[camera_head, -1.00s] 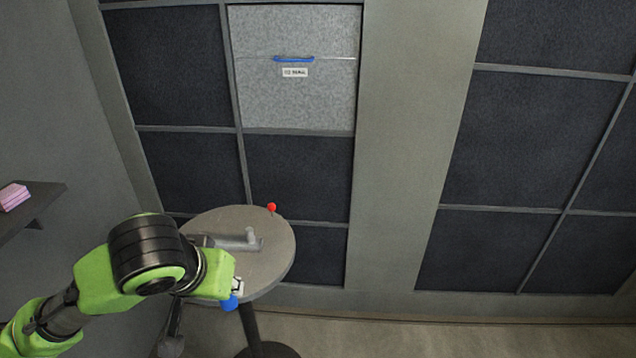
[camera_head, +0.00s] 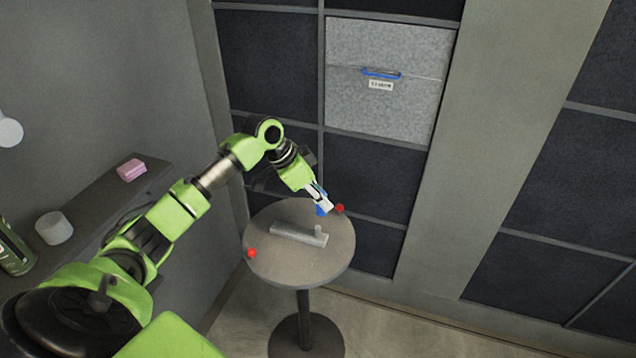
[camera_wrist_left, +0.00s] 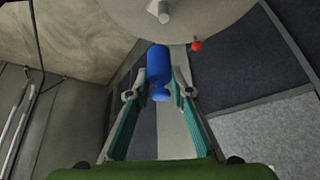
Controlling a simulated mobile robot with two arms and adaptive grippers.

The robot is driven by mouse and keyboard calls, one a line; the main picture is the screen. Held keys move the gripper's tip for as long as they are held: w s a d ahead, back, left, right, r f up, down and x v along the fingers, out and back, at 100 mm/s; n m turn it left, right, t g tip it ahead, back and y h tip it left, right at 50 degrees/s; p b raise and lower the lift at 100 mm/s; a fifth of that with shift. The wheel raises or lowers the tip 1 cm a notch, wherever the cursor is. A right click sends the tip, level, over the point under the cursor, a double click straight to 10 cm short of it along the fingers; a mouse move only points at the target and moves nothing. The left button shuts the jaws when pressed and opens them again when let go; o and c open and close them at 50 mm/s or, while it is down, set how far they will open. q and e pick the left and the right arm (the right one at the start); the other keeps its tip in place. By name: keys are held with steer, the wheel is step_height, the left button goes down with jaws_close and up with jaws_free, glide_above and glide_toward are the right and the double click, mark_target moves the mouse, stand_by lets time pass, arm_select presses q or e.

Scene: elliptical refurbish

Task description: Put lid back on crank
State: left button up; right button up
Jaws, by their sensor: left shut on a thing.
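A grey crank (camera_head: 297,235) lies on a small round table (camera_head: 285,265), with a short upright peg (camera_head: 319,230) at its right end. In the left wrist view, part of the crank (camera_wrist_left: 163,10) shows at the top edge. My left gripper (camera_head: 323,204) is over the far right side of the table. It is shut on a blue piece, likely the lid (camera_head: 320,211), held apart from the crank's peg. In the left wrist view the blue lid (camera_wrist_left: 159,65) sticks out between the fingers (camera_wrist_left: 160,90). My right gripper is not in view.
Red balls sit at the table rim, one at the left (camera_head: 252,253) and one at the far right (camera_head: 339,208), close to my left gripper. A shelf (camera_head: 95,225) at the left holds a pink block (camera_head: 131,170) and a white cylinder (camera_head: 54,228). Dark wall panels stand behind.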

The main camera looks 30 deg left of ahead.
mark_target(318, 206)
arm_select(q)
steer(key=shift+w+a, duration=0.15)
steer(key=shift+a, duration=0.45)
step_height(318, 206, down, 4)
steer(key=b, duration=0.4)
steer(key=shift+f, duration=0.1)
steer(key=shift+f+b, duration=0.55)
steer(key=shift+f, duration=0.5)
steer(key=shift+p, duration=0.75)
steer(key=shift+f, duration=0.15)
stand_by(1.1)
steer(key=shift+p, duration=0.55)
steer(key=o, duration=0.8)
